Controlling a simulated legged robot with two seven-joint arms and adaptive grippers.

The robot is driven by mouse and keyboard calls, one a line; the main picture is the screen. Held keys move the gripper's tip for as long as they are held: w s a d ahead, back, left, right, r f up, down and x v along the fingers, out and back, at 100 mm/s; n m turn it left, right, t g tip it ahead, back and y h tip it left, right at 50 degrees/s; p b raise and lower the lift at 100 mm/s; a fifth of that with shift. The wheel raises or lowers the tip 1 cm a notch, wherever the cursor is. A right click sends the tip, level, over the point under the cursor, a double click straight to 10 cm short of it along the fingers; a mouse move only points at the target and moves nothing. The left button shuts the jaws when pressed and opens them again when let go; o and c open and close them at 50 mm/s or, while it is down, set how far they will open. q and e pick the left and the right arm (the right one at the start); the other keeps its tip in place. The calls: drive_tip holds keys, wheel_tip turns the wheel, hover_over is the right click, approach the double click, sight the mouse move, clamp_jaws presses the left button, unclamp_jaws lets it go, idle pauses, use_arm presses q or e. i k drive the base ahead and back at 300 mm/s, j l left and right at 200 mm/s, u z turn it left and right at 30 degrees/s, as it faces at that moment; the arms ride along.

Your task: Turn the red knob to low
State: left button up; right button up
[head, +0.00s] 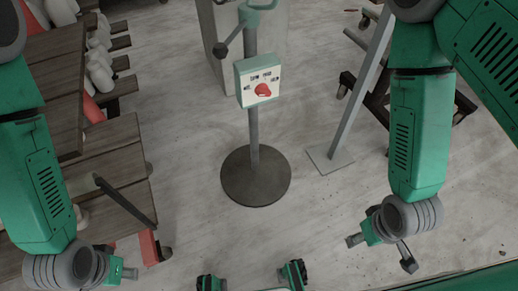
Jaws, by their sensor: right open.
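The red knob (263,90) is on the white face of a small green-edged control box (246,97). The box is fixed to an upright grey pole with a round dark base (255,178). Several small dark labels arc above the knob. They are too small to read surely, and I cannot tell which one the knob points at. My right gripper (382,252) is open and empty, low and to the right of the stand, well apart from the knob. My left gripper (115,271) is at the lower left, far from the box; its fingers do not show clearly.
A pale cabinet (215,45) is behind the box. A slanted grey post on a square plate (329,160) and a dark wheeled frame (375,100) stand right of the pole. The floor before the round base is clear.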

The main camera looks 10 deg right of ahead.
sight(261, 90)
drive_tip(key=l+z, duration=0.3)
drive_tip(key=l, duration=0.45)
drive_tip(key=l+z, duration=0.25)
drive_tip(key=l, duration=0.5)
drive_tip(key=i, duration=0.05)
